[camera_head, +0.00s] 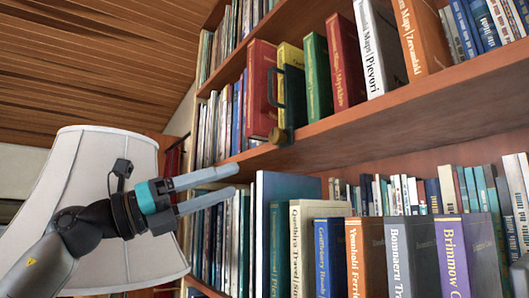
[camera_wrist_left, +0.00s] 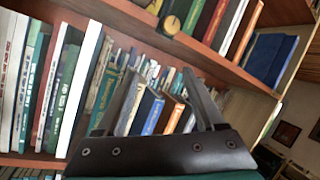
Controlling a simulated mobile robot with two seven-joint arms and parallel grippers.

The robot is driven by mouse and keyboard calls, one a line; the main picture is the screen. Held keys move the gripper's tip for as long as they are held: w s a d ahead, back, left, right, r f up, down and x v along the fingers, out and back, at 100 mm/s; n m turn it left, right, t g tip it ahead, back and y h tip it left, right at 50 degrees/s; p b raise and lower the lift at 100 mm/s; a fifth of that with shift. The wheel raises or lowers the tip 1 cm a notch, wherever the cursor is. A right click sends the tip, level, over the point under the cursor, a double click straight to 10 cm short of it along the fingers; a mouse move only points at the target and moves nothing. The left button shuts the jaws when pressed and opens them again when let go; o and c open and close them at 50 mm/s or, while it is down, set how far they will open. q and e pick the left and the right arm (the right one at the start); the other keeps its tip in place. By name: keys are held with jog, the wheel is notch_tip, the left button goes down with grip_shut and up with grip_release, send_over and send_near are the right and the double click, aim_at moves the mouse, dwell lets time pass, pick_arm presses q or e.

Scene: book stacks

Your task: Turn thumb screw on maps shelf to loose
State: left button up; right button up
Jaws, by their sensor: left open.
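The thumb screw (camera_head: 278,136) is a small round brass-coloured knob at the front edge of the upper shelf (camera_head: 350,122). A dark curved bracket (camera_head: 271,92) rises above it in front of the red and yellow books. In the left wrist view the knob (camera_wrist_left: 171,25) shows near the top, on the slanting shelf edge. My left gripper (camera_head: 236,181) is open and empty, with its two fingers pointing right. In the head view it appears below and left of the knob, apart from it. My right gripper is not in view.
Books fill the upper shelf and the lower shelf. A tall white-edged blue book (camera_head: 285,187) stands just right of my left fingertips in the picture. A white lampshade (camera_head: 92,160) is behind my left arm. Open space lies in front of the shelves.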

pick_arm(q)
jog(key=s+a+r+m+t+y+p, duration=0.1)
jog(key=s+a+r+m+y, duration=0.1)
jog(key=s+r+y, duration=0.15)
jog(key=s+a+r+m+t+y, duration=0.1)
jog(key=s+a+r+y, duration=0.15)
jog(key=r, duration=0.25)
jog(key=p, duration=0.4)
send_near(273, 135)
jog(key=x, duration=0.7)
jog(key=shift+s, duration=0.1)
jog(key=shift+w+d+f, duration=0.1)
jog(key=shift+w+d, duration=0.3)
jog(key=shift+d, duration=0.1)
jog(key=shift+c, duration=0.3)
grip_shut()
